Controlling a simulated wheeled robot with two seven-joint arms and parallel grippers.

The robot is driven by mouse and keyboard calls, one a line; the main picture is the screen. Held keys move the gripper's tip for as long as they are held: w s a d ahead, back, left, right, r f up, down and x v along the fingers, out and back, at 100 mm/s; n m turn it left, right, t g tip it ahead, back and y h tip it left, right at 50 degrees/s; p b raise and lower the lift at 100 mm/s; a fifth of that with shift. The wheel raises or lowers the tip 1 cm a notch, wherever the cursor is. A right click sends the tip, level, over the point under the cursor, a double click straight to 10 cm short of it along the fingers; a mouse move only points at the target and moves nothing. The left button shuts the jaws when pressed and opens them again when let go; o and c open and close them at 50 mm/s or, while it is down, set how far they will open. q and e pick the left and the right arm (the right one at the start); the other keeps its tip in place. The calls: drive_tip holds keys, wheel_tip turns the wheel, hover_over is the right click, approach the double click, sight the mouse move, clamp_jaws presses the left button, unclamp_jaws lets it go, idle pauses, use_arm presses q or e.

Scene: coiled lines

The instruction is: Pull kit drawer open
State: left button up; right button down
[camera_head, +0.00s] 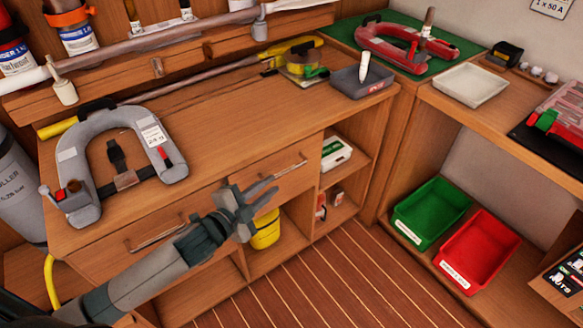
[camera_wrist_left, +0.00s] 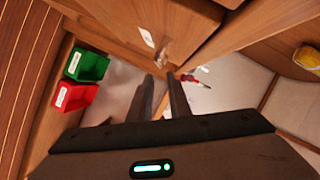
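Two wooden drawers are in the front of the workbench in the head view. The left drawer has a bar handle (camera_head: 155,237), and the right drawer has a bar handle (camera_head: 291,165). Both look closed, and I cannot read which is the kit drawer. My left gripper (camera_head: 268,193) is in front of the right drawer, to the left of and below its handle, apart from it. The left wrist view shows the two fingers (camera_wrist_left: 164,86) spread apart with nothing between them. My right gripper is in neither view.
A yellow container (camera_head: 265,232) sits in the open compartment below the gripper. A green bin (camera_head: 430,210) and a red bin (camera_head: 477,250) stand on the low right shelf. The striped floor in front is clear.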

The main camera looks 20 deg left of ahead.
sight(288, 171)
use_arm(q)
drive_tip(key=x, duration=1.1)
drive_tip(key=shift+p, duration=0.35)
clamp_jaws()
